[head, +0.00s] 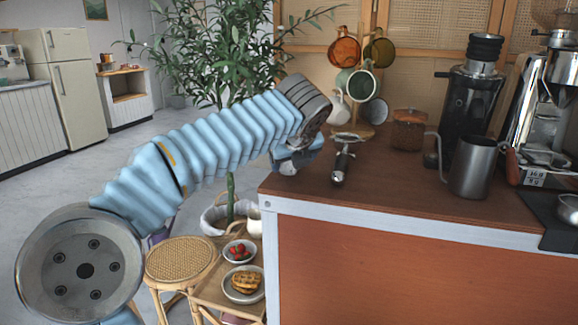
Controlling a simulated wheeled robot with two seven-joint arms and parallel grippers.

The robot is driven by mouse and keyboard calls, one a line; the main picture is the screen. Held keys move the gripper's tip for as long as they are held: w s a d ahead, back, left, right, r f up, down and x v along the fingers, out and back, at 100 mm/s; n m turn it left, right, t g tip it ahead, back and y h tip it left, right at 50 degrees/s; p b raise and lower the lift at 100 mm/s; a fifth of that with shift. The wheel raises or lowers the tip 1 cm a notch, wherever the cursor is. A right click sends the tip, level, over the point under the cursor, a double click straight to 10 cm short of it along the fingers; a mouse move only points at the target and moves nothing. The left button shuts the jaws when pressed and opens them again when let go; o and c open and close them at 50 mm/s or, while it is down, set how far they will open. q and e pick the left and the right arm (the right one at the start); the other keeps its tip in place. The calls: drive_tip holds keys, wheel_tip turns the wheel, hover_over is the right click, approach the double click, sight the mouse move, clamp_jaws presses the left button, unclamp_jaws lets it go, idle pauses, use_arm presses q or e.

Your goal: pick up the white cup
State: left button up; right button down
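My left arm reaches in from the left to the counter's near left corner. My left gripper (294,160) is at the counter's left edge, largely hidden by my wrist, so its opening does not show. A small whitish shape (287,169) lies at the gripper; I cannot tell whether it is a cup or part of the gripper. A white cup (340,107) hangs low on the mug stand at the back of the counter, right of my wrist and apart from it. Another white cup or jug (252,224) stands on the low side table below. My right gripper is not in view.
A portafilter (342,160) lies just right of my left gripper. A lidded jar (408,130), black grinder (470,110), steel pitcher (473,168) and espresso machine (550,110) stand farther right. The counter's front middle (390,200) is clear.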

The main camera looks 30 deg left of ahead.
use_arm(q)
drive_tip(key=shift+w+a+f, duration=0.2)
drive_tip(key=shift+w+f, duration=0.1)
drive_tip(key=shift+f, duration=0.05)
drive_tip(key=shift+c, duration=0.4)
drive_tip(key=c, duration=0.9)
drive_tip(key=shift+r, duration=0.15)
